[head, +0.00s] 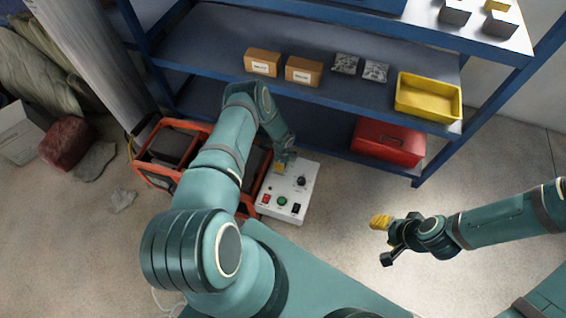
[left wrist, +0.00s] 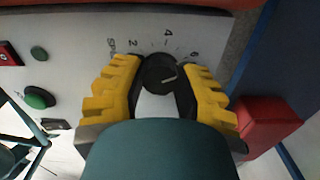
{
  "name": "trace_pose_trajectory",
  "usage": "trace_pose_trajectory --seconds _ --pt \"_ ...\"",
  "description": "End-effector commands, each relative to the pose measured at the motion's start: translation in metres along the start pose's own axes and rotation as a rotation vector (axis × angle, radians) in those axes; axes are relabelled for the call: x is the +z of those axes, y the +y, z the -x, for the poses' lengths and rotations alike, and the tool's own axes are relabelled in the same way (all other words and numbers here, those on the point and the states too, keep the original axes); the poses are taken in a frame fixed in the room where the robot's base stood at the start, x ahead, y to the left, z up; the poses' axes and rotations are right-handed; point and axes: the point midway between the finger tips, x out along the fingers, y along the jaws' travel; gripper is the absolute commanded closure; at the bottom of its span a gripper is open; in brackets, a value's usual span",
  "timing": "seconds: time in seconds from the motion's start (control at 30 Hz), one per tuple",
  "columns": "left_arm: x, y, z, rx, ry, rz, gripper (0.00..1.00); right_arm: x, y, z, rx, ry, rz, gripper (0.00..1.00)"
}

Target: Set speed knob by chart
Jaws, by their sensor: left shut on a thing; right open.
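A white control panel (head: 275,212) has buttons, a switch and knobs on its top. My left gripper (head: 281,166) reaches down to its far left part. In the left wrist view the yellow fingers (left wrist: 160,88) are shut around a black speed knob (left wrist: 158,70). Printed marks 2, 4 and 6 curve above it, with a partly hidden label starting "SP". The knob's pale pointer line slants up and right, roughly between 4 and 6. A second black knob (head: 301,181) is free. My right gripper (head: 384,240) is open and empty above the floor. I see no readable chart.
The panel has a red button (head: 265,199), a green button (head: 282,201) and a black switch (head: 296,208). An orange-framed machine (head: 150,178) stands to its left. Blue shelving behind holds cartons (head: 303,72), a yellow bin (head: 428,113) and a red case (head: 388,158). Floor at right is clear.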

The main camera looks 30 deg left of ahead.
Motion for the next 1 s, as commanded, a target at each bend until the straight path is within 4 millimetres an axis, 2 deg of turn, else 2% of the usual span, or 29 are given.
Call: trace_pose_trajectory --seconds 0.6,1.0 --pt "-0.0024 0.0013 -0.0007 -0.001 0.005 -0.578 1.0 0.0 0.0001 -0.0002 0.0 0.0 0.0 0.53" --pt "-0.0026 0.0022 -0.0009 0.0 0.005 -0.847 1.0 0.0 0.0 -0.0001 0.0 0.0 0.0 0.53"
